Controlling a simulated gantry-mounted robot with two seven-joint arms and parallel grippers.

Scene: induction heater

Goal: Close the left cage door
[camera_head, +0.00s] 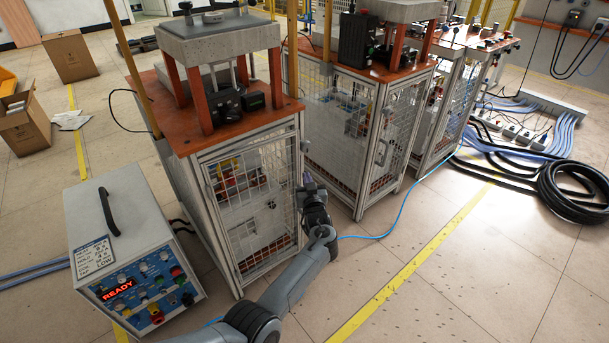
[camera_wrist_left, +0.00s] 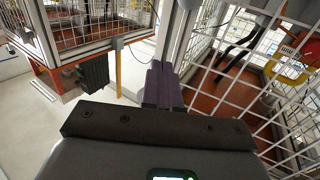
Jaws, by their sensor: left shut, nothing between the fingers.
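The left cage (camera_head: 172,155) stands left of centre in the head view, with an orange top. Its wire-mesh door (camera_head: 262,222) has a silver frame and looks flush or nearly flush with the front; I cannot tell if it is fully closed. My left gripper (camera_head: 307,181) is at the door's right-hand edge, about mid-height. In the left wrist view its purple fingers (camera_wrist_left: 163,86) are together and empty, beside a silver upright and the mesh (camera_wrist_left: 225,62). Whether the fingers touch the frame is unclear. My right gripper is not in view.
A control box (camera_head: 128,250) with a READY display stands on the floor left of the cage. A second cage (camera_head: 350,135) stands to the right, with a gap between them. A blue cable (camera_head: 392,226) crosses the floor. Open floor lies in front, to the right.

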